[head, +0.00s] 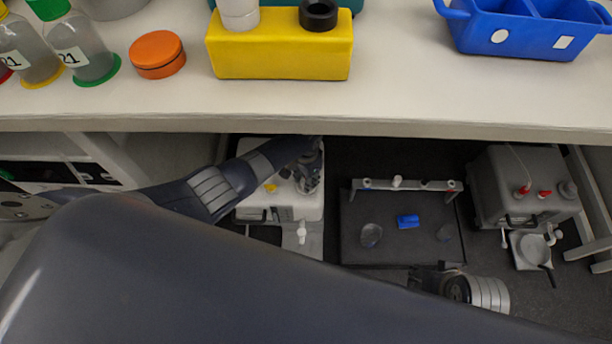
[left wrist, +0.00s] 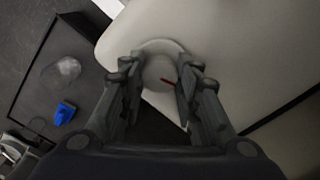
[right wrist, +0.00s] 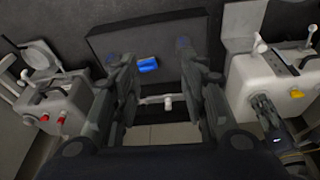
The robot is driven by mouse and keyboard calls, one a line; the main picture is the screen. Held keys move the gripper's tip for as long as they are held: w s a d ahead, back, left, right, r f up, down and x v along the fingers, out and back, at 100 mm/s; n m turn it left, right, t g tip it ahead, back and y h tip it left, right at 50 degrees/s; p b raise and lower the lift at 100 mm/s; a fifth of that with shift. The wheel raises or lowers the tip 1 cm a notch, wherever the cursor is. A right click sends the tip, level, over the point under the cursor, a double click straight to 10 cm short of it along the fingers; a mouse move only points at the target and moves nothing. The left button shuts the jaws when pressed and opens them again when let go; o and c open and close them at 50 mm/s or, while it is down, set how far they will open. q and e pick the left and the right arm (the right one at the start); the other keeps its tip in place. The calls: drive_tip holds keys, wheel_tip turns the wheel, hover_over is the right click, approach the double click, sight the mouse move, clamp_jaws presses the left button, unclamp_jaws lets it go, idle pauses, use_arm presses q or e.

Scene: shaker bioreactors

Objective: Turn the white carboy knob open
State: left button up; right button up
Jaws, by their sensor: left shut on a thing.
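The white carboy (head: 250,208) stands below the bench, left of centre in the head view. Its round pale knob (left wrist: 158,72), with a red mark, shows in the left wrist view. My left gripper (head: 309,176) is at the carboy's top; in the left wrist view its fingers (left wrist: 160,80) are on both sides of the knob, shut on it. The fingers hide part of the knob's sides. My right gripper (right wrist: 156,62) is open and empty; in the head view it (head: 437,275) is near the front of the dark tray.
A dark tray (head: 360,250) with a blue piece (head: 408,221) and a rail (head: 425,186) lies between the carboys. A grey carboy (head: 490,200) with red caps stands right. The bench (head: 420,95) overhangs, bearing a yellow rack (head: 280,60) and a blue bin (head: 520,40).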

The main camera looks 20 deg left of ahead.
use_arm(q)
drive_tip(key=n+p, duration=0.1)
drive_tip(key=n, duration=0.4)
drive_tip(key=shift+n+p, duration=0.4)
drive_tip(key=shift+n, duration=0.4)
drive_tip(key=n, duration=0.3)
drive_tip(key=shift+n+p, duration=0.3)
drive_tip(key=shift+p, duration=0.1)
drive_tip(key=shift+n, duration=2)
use_arm(e)
wheel_tip(320, 180, down, 12)
drive_tip(key=shift+s+g, duration=0.4)
drive_tip(key=shift+a+f, duration=0.1)
use_arm(q)
drive_tip(key=o, duration=1.1)
use_arm(e)
drive_tip(key=shift+w, duration=0.1)
